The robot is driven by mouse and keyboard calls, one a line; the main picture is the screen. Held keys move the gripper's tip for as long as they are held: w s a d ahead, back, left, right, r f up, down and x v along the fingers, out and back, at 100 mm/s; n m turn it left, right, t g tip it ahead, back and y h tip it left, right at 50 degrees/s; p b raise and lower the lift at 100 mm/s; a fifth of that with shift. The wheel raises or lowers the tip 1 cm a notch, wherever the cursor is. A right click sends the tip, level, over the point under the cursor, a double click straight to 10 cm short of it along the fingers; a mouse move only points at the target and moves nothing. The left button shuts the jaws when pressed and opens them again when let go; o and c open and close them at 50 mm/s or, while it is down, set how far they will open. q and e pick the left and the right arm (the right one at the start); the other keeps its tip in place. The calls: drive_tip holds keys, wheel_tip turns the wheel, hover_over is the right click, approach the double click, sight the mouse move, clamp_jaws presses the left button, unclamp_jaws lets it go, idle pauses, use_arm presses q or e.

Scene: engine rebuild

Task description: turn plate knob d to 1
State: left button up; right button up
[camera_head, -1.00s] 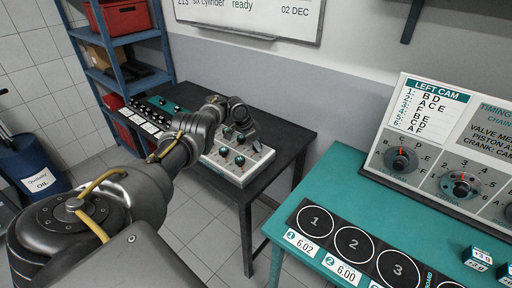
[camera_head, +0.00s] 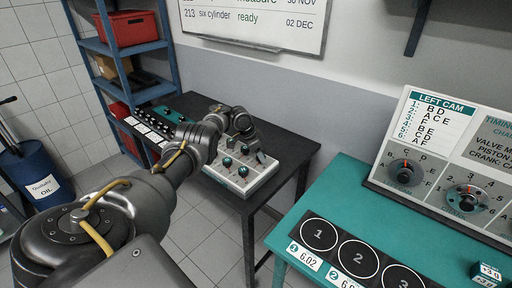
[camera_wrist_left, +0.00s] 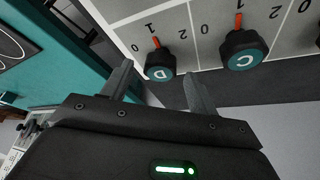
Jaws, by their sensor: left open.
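The white plate (camera_head: 232,185) with dark, teal-capped knobs lies on the dark table at the middle of the head view. In the left wrist view, plate knob D (camera_wrist_left: 160,68) has a red pointer that points about at the printed 1, with 0 and 2 to either side. My left gripper (camera_wrist_left: 158,80) is open, its two fingers on either side of knob D's near edge; I cannot tell if they touch it. In the head view the left gripper (camera_head: 256,152) is over the plate's far right part. The right gripper is not in view.
Knob C (camera_wrist_left: 243,50) is close to the right finger, its pointer also about at 1. A teal table (camera_head: 300,205) with numbered circles and a dial panel (camera_head: 430,165) stands at the right. A blue shelf (camera_head: 165,45) and an oil drum (camera_head: 38,178) stand at the left.

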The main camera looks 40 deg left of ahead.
use_arm(q)
drive_tip(key=p+v, duration=0.3)
drive_tip(key=v, duration=0.7)
